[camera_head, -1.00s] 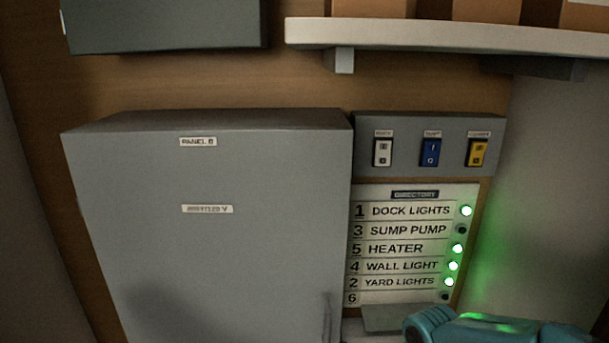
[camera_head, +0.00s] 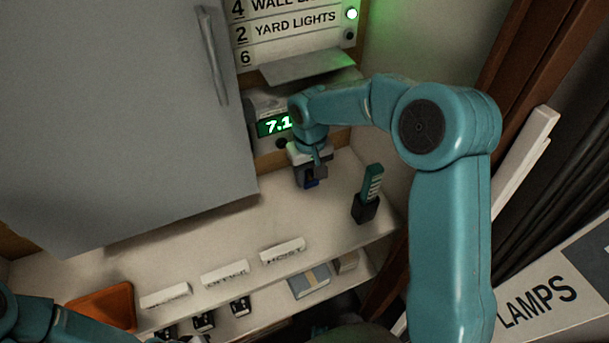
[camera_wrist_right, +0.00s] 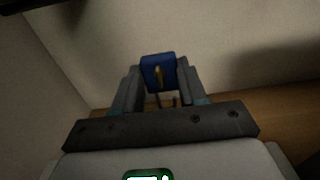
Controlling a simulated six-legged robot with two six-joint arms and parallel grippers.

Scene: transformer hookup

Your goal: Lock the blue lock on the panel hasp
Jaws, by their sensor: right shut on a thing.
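The blue lock (camera_head: 309,183) is held low in my right gripper (camera_head: 312,170), just above the pale shelf. In the right wrist view the blue lock (camera_wrist_right: 158,73) sits between the two fingers (camera_wrist_right: 158,85), with a brass-coloured mark on its face. Thin dark prongs show below its body, possibly the shackle. The grey panel (camera_head: 110,120) stands to the left of my right gripper, apart from it, with a long handle (camera_head: 212,55) on its right side. I cannot make out the hasp. Only part of my left arm shows at the bottom left; its gripper is out of view.
A green digital display (camera_head: 273,125) is just behind my right gripper. A green-handled item in a black holder (camera_head: 366,207) stands to the right. Labelled white blocks (camera_head: 225,273) line the shelf front (camera_head: 215,240), with an orange tray (camera_head: 103,307) at left. The mid-shelf is clear.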

